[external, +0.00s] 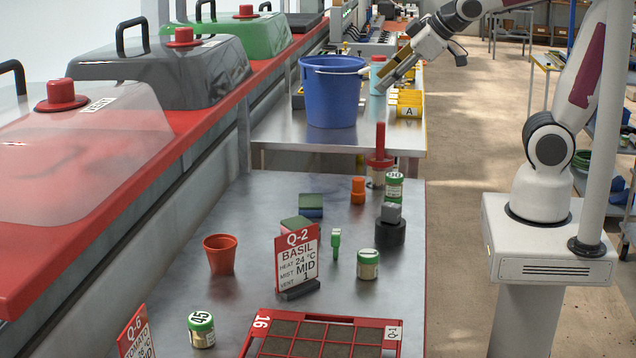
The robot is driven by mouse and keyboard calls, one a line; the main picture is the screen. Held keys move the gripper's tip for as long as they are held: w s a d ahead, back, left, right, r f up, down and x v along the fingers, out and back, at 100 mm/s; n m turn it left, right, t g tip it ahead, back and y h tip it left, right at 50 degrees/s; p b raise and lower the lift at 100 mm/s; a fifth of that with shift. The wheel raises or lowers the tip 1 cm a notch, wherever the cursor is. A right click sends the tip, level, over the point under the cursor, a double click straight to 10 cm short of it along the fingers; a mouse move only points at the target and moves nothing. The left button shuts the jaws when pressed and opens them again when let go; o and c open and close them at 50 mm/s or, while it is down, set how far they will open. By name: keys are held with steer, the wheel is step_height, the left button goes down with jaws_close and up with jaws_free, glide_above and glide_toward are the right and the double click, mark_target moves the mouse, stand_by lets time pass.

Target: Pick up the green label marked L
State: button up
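A small green label (336,240) stands upright on the grey metal table, just right of the red Q-2 BASIL sign. It is too small for me to read a letter on it. My gripper (382,90) is far from it, up at the back, beside the right rim of the blue bucket and above the yellow bins. It points down and to the left. Its fingers overlap in this view, so I cannot tell whether they are open or shut.
The BASIL sign (297,262) stands close left of the label, and a green-lidded jar (368,264) stands to its right. A black holder (390,234) and orange bottle (358,190) stand behind. A red-rimmed seed tray (268,318) lies in front. The blue bucket (333,95) is at the back.

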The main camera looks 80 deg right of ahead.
steer(key=w+d+f+n+t+y, duration=0.15)
steer(key=w+n, duration=0.25)
steer(key=w, duration=0.7)
steer(key=w+f+n+t+y, duration=0.1)
steer(key=w+n+t, duration=0.15)
steer(key=w, duration=0.95)
steer(key=n+g+y, duration=0.9)
steer(key=y, duration=0.3)
glide_above(338, 230)
steer(key=w+d, duration=0.5)
steer(key=w, duration=0.4)
steer(key=shift+h, duration=0.25)
steer(key=f, duration=2.5)
steer(key=shift+s+f, duration=0.25)
steer(key=shift+f, duration=0.15)
steer(key=s+f+g, duration=0.1)
steer(key=s, duration=0.1)
steer(key=s+f+n+g+y, duration=0.1)
steer(key=s+f, duration=0.1)
steer(key=s, duration=0.1)
steer(key=s+f+g+y, duration=0.1)
steer(key=s, duration=0.1)
steer(key=shift+s+a+f, duration=0.15)
steer(key=shift+f, duration=0.1)
steer(key=shift+s+a+f+n+g, duration=0.1)
steer(key=shift+s+f+n+g, duration=0.05)
steer(key=shift+s+n+g, duration=0.25)
